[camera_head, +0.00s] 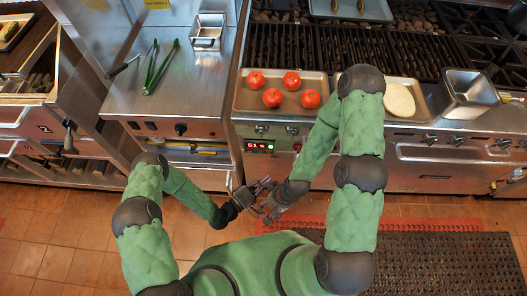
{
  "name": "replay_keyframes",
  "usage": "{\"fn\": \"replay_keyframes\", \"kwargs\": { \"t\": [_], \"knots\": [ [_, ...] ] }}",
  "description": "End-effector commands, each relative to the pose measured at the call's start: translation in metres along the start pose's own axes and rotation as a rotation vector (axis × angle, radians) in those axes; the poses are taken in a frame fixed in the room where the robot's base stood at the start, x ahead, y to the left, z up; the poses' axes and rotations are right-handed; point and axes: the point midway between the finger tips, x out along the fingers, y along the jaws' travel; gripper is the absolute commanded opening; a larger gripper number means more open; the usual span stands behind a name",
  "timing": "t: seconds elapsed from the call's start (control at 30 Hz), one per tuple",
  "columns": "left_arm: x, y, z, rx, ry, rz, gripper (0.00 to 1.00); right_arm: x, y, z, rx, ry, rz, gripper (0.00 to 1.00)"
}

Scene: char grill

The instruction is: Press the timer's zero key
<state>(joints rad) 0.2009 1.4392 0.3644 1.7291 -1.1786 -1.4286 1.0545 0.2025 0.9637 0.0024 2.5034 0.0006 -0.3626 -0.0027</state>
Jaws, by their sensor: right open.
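The timer (260,146) is a small dark panel with red lit digits and green marks, set in the steel front of the counter below the tomato tray. Its separate keys are too small to read, so I cannot single out the zero key. My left gripper (262,185) is below the timer, apart from it, reaching up and right. Its fingers are small and overlap the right gripper in the picture, so its opening is unclear. My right gripper (262,211) is open, just below the left one, pointing down and left. I see nothing held in it.
A tray (240,100) with several tomatoes (272,97) sits above the timer. A red button (297,147) is right of it. A grill (345,45) spans the back. A dark mat (430,262) lies on the floor.

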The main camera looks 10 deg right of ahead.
Motion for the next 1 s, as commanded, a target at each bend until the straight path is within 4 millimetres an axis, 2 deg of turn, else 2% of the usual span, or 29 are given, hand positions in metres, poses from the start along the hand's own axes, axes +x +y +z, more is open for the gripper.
{"fn": "replay_keyframes", "kwargs": {
  "t": [0.47,1.0],
  "knots": [
    [0.004,0.0,-0.003,0.0,-0.002,0.002,0.0,0.0,0.0,0.0,0.0,0.0,0.0,0.59],
    [0.047,-0.002,-0.048,0.001,-0.002,0.002,0.0,0.009,0.003,0.0,0.0,0.0,0.0,0.59]
  ]
}}
